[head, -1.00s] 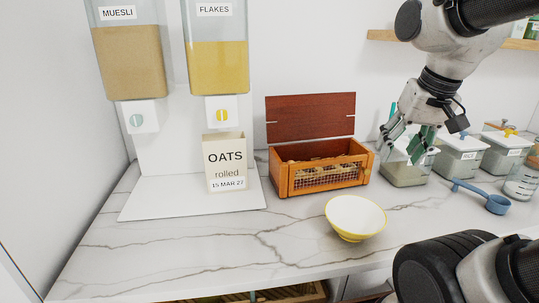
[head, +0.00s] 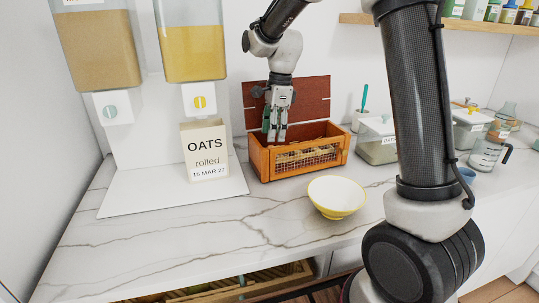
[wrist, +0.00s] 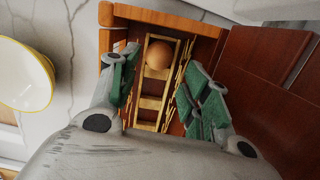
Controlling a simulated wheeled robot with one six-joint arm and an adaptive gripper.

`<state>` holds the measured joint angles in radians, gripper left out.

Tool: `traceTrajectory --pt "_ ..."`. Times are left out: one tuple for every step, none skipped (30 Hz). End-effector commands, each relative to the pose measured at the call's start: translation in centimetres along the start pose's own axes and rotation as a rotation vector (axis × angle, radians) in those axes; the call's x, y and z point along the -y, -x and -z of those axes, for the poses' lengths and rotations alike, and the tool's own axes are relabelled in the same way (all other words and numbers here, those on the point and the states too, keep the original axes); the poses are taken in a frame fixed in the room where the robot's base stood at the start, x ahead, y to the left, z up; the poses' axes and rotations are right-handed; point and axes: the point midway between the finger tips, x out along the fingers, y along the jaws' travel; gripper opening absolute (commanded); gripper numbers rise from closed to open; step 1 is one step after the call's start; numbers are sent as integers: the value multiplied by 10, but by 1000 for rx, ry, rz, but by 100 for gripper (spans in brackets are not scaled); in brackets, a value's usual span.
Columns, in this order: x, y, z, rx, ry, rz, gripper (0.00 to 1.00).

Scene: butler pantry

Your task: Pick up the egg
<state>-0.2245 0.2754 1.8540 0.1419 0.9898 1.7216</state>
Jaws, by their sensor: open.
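The egg (wrist: 159,55) is brown and sits in a slatted wooden rack (wrist: 152,102) inside the wooden box, as the wrist view shows. The box (head: 262,163) has a wire-mesh front and its red-brown lid (head: 308,97) stands open at the back. My gripper (head: 274,138) reaches down into the left part of the box. In the wrist view my gripper (wrist: 154,85) has its two green-padded fingers spread wide apart, empty, with the egg beyond them near the box's end wall. The egg is hidden in the head view.
A white bowl with a yellow rim (head: 336,196) stands in front of the box. The oats carton (head: 206,150) and cereal dispensers stand at the left. A lidded container (head: 377,141) stands to the right. The front left counter (head: 150,235) is clear.

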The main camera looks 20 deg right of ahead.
Motion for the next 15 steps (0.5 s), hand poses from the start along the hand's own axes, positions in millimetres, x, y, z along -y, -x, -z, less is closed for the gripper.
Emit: traceTrajectory --pt "-1 -7 0 -1 1 -3 47" --pt "-1 -11 0 -1 1 -3 47" --pt "-1 -16 0 -1 1 -3 47" --pt "-1 -20 0 -1 2 -3 47" --pt "-1 -24 0 -1 2 -2 47" --pt "-2 -30 -1 -1 2 -3 47" --pt "-2 -36 -1 -2 2 -4 47" --pt "-2 -41 -1 -2 2 -4 47" --pt "-2 -47 -1 -2 2 -4 47" --pt "-2 -51 -1 -2 2 -2 47" --pt "-2 -54 -1 -2 2 -2 47" --pt "-2 -58 -1 -1 2 -2 47" --pt "-1 -60 -1 -1 2 -1 47" --pt "-1 -62 -1 -1 2 0 47" --pt "-1 -62 -1 -1 2 0 47"
